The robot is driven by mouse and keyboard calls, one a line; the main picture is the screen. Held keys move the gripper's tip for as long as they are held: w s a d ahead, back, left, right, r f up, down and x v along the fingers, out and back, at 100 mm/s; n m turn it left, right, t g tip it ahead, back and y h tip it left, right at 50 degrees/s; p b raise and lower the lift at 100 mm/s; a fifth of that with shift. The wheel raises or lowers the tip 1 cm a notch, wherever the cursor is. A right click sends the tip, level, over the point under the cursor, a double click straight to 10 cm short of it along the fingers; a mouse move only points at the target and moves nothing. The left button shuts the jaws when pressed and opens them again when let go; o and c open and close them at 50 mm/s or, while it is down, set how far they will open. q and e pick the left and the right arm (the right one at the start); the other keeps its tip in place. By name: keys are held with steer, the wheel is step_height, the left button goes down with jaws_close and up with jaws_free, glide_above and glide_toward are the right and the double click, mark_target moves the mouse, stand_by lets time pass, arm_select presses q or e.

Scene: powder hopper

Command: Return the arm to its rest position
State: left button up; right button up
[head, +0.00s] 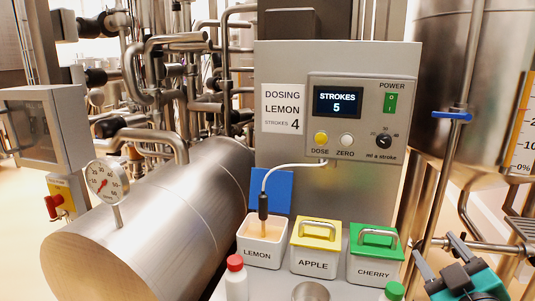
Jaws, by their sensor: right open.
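My right gripper (434,246) is at the lower right with its two dark fingers apart and nothing between them. It is right of the green-lidded cherry bin (375,268) and appears clear of it. My left gripper is not in view. The dosing panel (361,118) has a display (337,102) reading STROKES 5. The card (283,110) beside it reads DOSING LEMON, STROKES 4. The lemon bin (261,255) is open with pale powder inside, and a black nozzle (263,206) on a white hose points down into it.
A blue panel (271,190) stands behind the lemon bin. The apple bin (313,262) has its yellow lid on. A red-capped bottle (236,278), a metal bowl (311,291) and a green cap (394,291) are in front. A pipe with a blue-handled valve (452,115) rises near my right gripper.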

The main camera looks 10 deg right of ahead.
steer(key=a+f+m+g, duration=0.2)
steer(key=a+f+g, duration=0.2)
steer(key=f, duration=0.5)
steer(key=s+a+f+g+y, duration=0.6)
steer(key=s+a+f+g, duration=0.4)
steer(key=s+a+f, duration=0.3)
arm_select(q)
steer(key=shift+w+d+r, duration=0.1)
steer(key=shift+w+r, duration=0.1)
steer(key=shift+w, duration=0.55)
arm_select(e)
steer(key=w+a+f+t+y, duration=0.1)
steer(key=w+a+f+t, duration=0.3)
steer(key=w+f+t, duration=0.2)
step_height(320, 180, down, 2)
steer(key=shift+w+f+t+y, duration=0.1)
steer(key=shift+w+t+y, duration=0.25)
steer(key=shift+t, duration=0.35)
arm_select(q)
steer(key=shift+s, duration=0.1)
arm_select(e)
steer(key=shift+w, duration=0.1)
